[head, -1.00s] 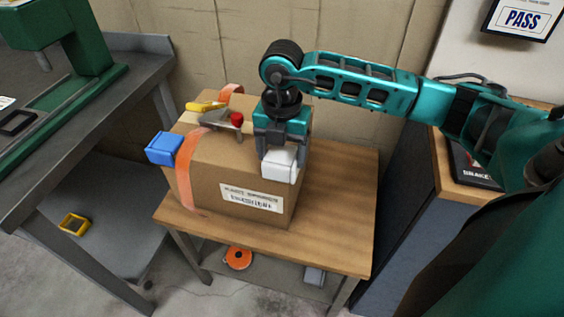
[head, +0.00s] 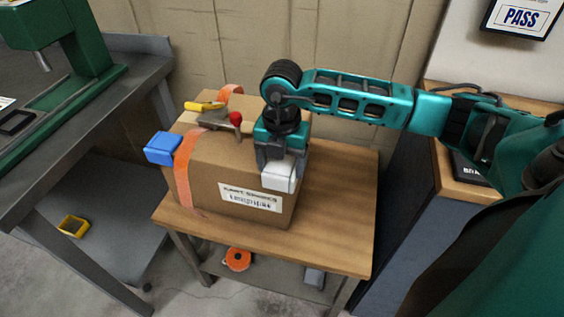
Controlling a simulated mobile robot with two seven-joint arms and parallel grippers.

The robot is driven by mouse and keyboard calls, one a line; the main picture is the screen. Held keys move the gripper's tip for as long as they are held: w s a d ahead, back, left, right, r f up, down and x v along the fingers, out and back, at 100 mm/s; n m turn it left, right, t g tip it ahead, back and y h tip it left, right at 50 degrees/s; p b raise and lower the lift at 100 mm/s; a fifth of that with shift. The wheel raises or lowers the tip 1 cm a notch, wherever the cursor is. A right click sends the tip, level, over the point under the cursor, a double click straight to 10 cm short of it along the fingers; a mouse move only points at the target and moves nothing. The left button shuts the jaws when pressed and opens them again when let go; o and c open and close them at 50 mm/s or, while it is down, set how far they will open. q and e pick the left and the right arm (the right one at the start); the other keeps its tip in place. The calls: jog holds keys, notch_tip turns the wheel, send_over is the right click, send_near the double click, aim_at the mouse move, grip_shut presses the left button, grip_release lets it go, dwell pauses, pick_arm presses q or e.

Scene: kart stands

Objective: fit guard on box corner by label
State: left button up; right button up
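A brown cardboard box (head: 235,180) stands on a small wooden table, with a white printed label (head: 250,197) low on its front face near the right edge. A white corner guard (head: 279,176) is at the box's top front right corner, above the label. It appears to sit against the corner, but full contact cannot be seen. My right gripper (head: 281,160) points down from above with its fingers around the guard, seemingly shut on it. A blue corner guard (head: 163,149) is on the box's front left corner. My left gripper is not in view.
An orange strap (head: 184,175) and a tensioner with a yellow handle (head: 205,106) and red knob (head: 236,118) lie over the box. The wooden table (head: 335,215) is bare to its right. An orange roll (head: 237,259) sits below, and a yellow piece (head: 73,226) lies lower left.

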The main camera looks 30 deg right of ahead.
aim_at(281, 167)
jog(key=shift+o, duration=1.4)
jog(key=shift+s+f, duration=0.25)
jog(key=shift+f, duration=0.15)
notch_tip(281, 167, up, 13)
jog(key=p, duration=0.1)
jog(key=s+a+f+n+g+y, duration=0.15)
jog(key=a+y, duration=0.25)
jog(key=a, duration=0.4)
jog(key=s+a+f+n+g+y, duration=0.1)
jog(key=s+a+f+n+y, duration=0.2)
jog(key=a, duration=0.4)
jog(key=w+a+r+m+t+y, duration=0.1)
jog(key=a+r+m+t+y, duration=0.7)
jog(key=y, duration=0.5)
jog(key=w+d+f+m+t+h, duration=0.4)
jog(key=d+f+m+t+h, duration=0.5)
jog(key=m+t, duration=0.4)
jog(key=s+d+f+m+g+h, duration=0.2)
jog(key=s+f+m+g+h, duration=0.1)
jog(key=f, duration=0.6)
jog(key=s+d+f+m+g+h, duration=0.3)
jog(key=s+f+m+g+h, duration=0.1)
jog(key=s+f, duration=0.4)
notch_tip(281, 167, down, 3)
jog(key=shift+d+r+g+h, duration=0.25)
jog(key=shift+g+h, duration=0.2)
jog(key=shift+h, duration=0.55)
